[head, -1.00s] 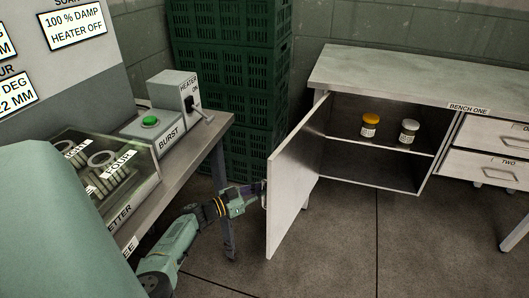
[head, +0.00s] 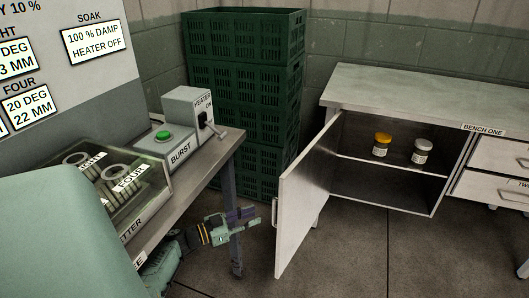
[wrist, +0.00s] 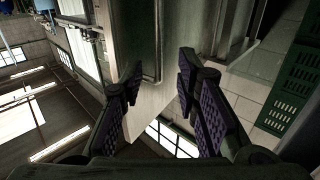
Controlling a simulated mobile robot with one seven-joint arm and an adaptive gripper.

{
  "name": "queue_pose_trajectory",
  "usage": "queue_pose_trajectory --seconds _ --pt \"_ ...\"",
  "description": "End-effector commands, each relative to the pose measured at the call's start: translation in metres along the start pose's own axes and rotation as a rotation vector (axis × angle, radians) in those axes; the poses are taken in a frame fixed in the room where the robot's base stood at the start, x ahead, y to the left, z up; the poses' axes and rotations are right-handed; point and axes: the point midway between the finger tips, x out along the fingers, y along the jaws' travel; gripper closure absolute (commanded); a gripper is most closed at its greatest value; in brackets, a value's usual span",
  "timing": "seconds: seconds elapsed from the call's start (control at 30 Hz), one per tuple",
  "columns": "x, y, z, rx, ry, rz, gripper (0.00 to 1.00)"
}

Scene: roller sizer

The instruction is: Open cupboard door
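The pale cupboard door (head: 306,197) stands swung wide open on the bench in the head view. Its small handle (head: 274,211) is on the door's outer side near the free edge. My gripper (head: 252,216) is just left of the handle, with a small gap between them. In the wrist view my gripper (wrist: 158,96) has its two purple-padded fingers spread apart with nothing between them. A pale panel, probably the door, shows beyond the fingers. The open cupboard (head: 398,197) holds a yellow-lidded jar (head: 381,145) and a white-lidded jar (head: 421,152) on its shelf.
A metal table (head: 215,158) with a burst box (head: 188,115) stands at left, its leg beside my gripper. Stacked green crates (head: 245,75) stand behind. Drawers (head: 497,187) are right of the cupboard. The floor before the cupboard is clear.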

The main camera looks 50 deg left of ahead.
Motion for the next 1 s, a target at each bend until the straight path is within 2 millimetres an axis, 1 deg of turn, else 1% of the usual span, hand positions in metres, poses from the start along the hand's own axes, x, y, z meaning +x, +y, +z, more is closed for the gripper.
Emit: queue_pose_trajectory --seconds 0.03,0.1,0.2,0.3,0.93,0.97,1.0 --pt "-0.01 -0.001 0.0 0.0 0.0 -0.003 0.71" --pt "-0.02 -0.001 0.0 -0.001 0.001 -0.003 0.71" --pt "-0.03 -0.001 -0.001 0.0 0.001 -0.002 0.71" --pt "-0.034 0.0 -0.001 0.0 0.001 -0.001 0.71" --pt "-0.035 0.0 -0.001 0.0 0.001 -0.001 0.71" --pt "-0.035 0.0 0.001 -0.002 0.0 -0.003 0.71" --pt "-0.035 0.001 0.007 -0.007 -0.004 -0.009 0.71"
